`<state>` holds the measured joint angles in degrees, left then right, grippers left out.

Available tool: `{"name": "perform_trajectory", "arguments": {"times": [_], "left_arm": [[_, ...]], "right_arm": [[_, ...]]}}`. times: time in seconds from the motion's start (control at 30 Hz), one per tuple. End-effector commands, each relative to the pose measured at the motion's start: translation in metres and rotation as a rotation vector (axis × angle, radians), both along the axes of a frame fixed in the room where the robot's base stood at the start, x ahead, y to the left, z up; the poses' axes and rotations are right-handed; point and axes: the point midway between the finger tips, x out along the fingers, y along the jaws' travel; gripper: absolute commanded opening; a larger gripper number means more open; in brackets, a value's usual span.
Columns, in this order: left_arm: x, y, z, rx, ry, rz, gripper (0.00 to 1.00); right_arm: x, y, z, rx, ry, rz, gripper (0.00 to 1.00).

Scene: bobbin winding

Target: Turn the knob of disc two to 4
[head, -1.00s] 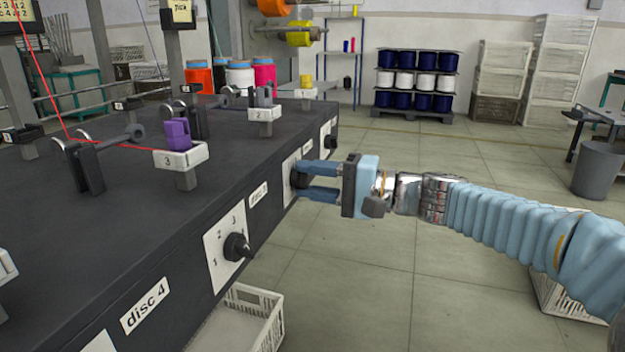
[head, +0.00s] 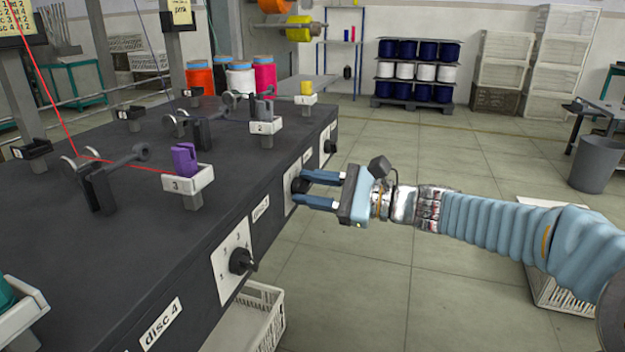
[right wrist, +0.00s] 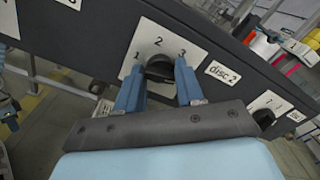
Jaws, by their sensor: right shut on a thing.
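My right gripper (head: 303,187) is shut on a black knob (right wrist: 160,68) on the side of the dark bench, one finger on each side of it. In the right wrist view the knob sits on a white plate (right wrist: 190,43) with 1, 2 and 3 visible; a 4 is not visible there. A label reading "disc 2" (right wrist: 222,73) is just right of this plate. The fingers and the angle hide which number the knob points to.
A nearer plate with a free black knob (head: 242,261) sits left of the gripped one. Another knob (head: 329,146) is farther along. A white crate (head: 262,318) is on the floor below.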

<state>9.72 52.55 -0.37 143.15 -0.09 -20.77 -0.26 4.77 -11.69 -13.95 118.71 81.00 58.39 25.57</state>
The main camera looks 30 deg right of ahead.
Motion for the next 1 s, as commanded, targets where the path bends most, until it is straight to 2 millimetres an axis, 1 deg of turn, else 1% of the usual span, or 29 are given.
{"name": "perform_trajectory", "arguments": {"times": [0.03,0.3,0.57,0.97,1.0], "left_arm": [[0.000,-0.001,0.006,-0.001,0.000,-0.001,0.00],[-0.002,-0.005,0.015,-0.008,0.003,-0.008,0.00],[-0.002,-0.007,0.018,-0.010,0.004,-0.011,0.00],[-0.002,-0.007,0.018,-0.010,0.005,-0.012,0.00],[-0.002,-0.007,0.018,-0.010,0.005,-0.012,0.00]], "right_arm": [[0.000,0.000,0.002,0.021,0.025,-0.001,0.07],[0.000,0.000,0.000,0.120,0.124,-0.001,0.07],[0.000,0.000,-0.001,0.158,0.163,-0.001,0.07],[0.000,0.000,-0.002,0.163,0.168,-0.001,0.07],[0.000,0.000,-0.002,0.163,0.168,-0.001,0.39]]}}
